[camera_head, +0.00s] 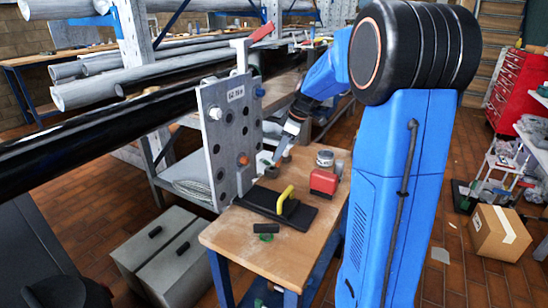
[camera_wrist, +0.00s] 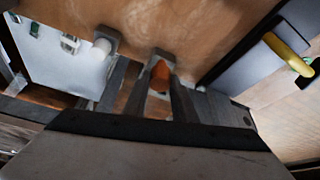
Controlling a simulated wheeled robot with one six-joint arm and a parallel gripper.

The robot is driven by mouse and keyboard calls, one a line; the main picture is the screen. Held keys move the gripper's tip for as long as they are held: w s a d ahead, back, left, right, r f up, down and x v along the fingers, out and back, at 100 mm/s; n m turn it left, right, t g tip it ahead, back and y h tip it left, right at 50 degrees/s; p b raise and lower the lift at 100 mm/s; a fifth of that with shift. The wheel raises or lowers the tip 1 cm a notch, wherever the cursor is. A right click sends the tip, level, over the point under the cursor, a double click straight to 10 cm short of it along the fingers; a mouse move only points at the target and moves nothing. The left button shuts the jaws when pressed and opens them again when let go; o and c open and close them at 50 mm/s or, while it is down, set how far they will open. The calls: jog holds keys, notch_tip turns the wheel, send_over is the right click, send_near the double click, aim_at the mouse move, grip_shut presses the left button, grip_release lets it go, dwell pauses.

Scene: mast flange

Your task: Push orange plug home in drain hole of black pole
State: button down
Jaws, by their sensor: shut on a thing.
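The black pole (camera_head: 95,132) runs in from the left and ends at an upright grey flange plate (camera_head: 222,125) with several holes. My gripper (camera_head: 279,155) is low over the wooden bench, just right of the plate's lower part and apart from it. In the wrist view my gripper (camera_wrist: 160,68) is shut on the orange plug (camera_wrist: 160,76), which shows between the two grey fingers. An orange round piece (camera_head: 243,160) sits on the plate's face. I cannot tell which opening is the drain hole.
The wooden bench (camera_head: 222,240) holds a black board (camera_head: 262,203) with a yellow handle (camera_head: 287,200), a red box (camera_head: 324,182), a silver round tin (camera_head: 324,158) and a small black block (camera_head: 266,228). Grey cabinets (camera_head: 165,255) stand at the bench's left. The bench's front is mostly clear.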

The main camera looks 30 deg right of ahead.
jog(key=s+d, duration=1)
jog(key=d, duration=0.2)
jog(key=shift+d, duration=0.3)
jog(key=shift+a, duration=0.1)
